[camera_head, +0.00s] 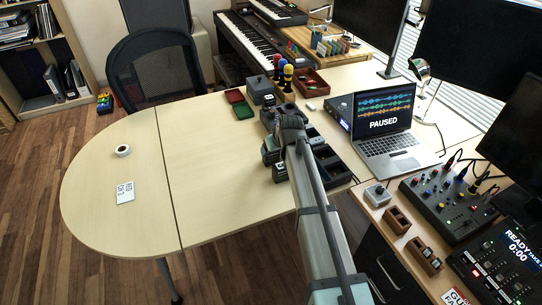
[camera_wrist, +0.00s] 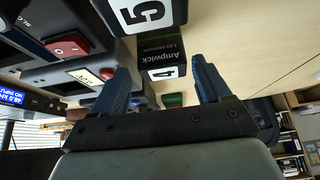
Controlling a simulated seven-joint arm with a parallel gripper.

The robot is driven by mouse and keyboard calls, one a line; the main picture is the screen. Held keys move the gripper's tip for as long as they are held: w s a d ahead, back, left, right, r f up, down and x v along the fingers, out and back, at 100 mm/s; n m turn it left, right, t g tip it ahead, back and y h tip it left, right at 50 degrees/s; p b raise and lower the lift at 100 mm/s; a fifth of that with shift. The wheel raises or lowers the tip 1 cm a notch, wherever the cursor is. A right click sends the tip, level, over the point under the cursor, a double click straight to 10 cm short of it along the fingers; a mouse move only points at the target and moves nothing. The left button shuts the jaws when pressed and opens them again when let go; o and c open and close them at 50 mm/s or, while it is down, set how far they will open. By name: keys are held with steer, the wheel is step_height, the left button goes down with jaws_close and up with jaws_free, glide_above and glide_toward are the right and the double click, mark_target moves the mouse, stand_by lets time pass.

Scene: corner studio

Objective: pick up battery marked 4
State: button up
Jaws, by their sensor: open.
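In the wrist view, the battery marked 4 (camera_wrist: 166,48) is a dark block with a white label at its end and "Ampwick" on its side. It shows in the gap between the fingers of my gripper (camera_wrist: 160,66), beyond the tips. The blue fingers are apart, and nothing is clearly held. A similar dark battery marked 5 (camera_wrist: 140,14) is nearer at the top edge, partly cut off. In the head view, dark batteries (camera_head: 279,172) stand beside my arm, but their numbers are unreadable. My wrist covers much of that area there.
A charger-like unit with a red switch (camera_wrist: 68,46) is close on the left in the wrist view. In the head view, a dark tray (camera_head: 333,166), laptop (camera_head: 385,125), grey box (camera_head: 261,90) and green tray (camera_head: 242,111) surround my arm. The table's left half (camera_head: 200,160) is mostly clear.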

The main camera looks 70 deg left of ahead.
steer(key=shift+a+x, duration=0.25)
steer(key=shift+x, duration=2.4)
steer(key=shift+s+d+r, duration=0.1)
steer(key=shift+r, duration=0.05)
steer(key=c, duration=1)
steer(key=shift+o, duration=0.2)
